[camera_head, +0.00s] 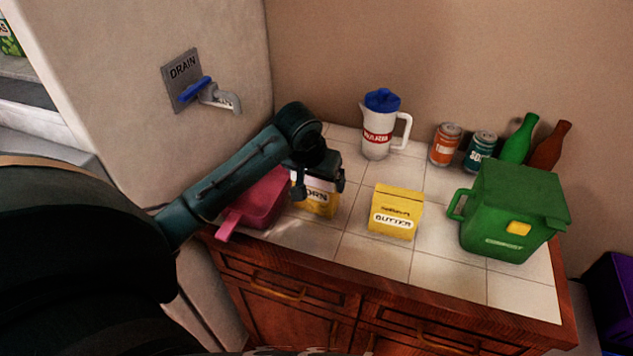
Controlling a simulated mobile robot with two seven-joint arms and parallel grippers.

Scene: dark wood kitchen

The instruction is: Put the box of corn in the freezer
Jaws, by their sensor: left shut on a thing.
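The box of corn (319,201) is a yellow and white carton, upright at the left part of the tiled counter. My left gripper (318,180) comes down over its top and is shut on it; the gripper hides much of the box's upper part. I cannot tell whether the box touches the counter. A large pale appliance (150,60) with a "DRAIN" plate stands at the left; its shelved interior (28,100) shows at the left edge, partly hidden by my arm. I cannot tell which compartment is the freezer. My right gripper is not in view.
A pink container (263,200) lies close left of the corn. The yellow butter box (396,211) stands to its right, with a green compost bin (512,210) farther right. A jug (379,125), cans (446,146) and bottles (520,140) stand along the back.

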